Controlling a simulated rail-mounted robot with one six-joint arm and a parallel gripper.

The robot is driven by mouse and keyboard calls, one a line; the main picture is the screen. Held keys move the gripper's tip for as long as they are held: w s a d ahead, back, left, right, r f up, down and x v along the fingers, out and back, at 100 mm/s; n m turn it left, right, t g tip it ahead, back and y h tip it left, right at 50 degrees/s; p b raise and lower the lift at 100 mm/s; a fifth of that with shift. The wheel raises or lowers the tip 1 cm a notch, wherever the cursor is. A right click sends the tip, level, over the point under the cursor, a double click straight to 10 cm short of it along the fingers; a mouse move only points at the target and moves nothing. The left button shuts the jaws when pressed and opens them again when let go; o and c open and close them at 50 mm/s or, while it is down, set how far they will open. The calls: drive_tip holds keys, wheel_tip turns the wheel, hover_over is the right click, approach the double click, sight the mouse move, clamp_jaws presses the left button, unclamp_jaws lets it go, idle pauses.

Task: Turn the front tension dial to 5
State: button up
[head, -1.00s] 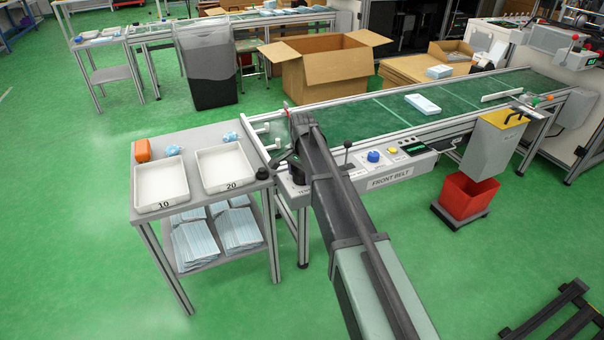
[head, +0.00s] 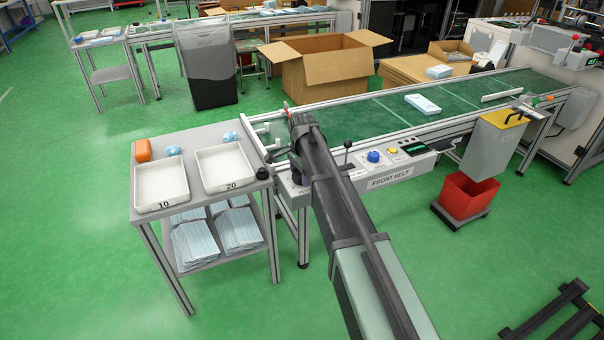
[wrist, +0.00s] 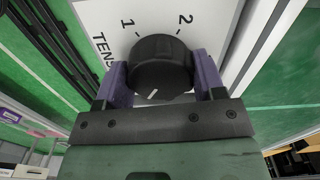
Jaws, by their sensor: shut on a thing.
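The front tension dial (wrist: 158,62) is a round black knob on a white panel in the wrist view. The numbers 1 and 2 and part of the word "TENS" show around it. A short white mark shows low on the knob, on the side towards my gripper; the other numbers are hidden, so I cannot tell which it indicates. My gripper (wrist: 161,77) is shut on the dial, with one purple finger on each side. In the head view my arm hides the dial at the left end of the front belt (head: 371,117) panel.
On that panel, a black lever (head: 346,153), a blue knob (head: 373,156) and a green display (head: 414,148) are to the right of my arm. A table with white trays 10 (head: 161,205) and 20 (head: 226,189) stands close on the left.

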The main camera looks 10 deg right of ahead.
drive_tip(key=o, duration=0.9)
drive_tip(key=shift+o, duration=0.2)
drive_tip(key=shift+r, duration=0.1)
wheel_tip(320, 180, up, 11)
drive_tip(key=p, duration=1.1)
drive_tip(key=shift+f, duration=0.2)
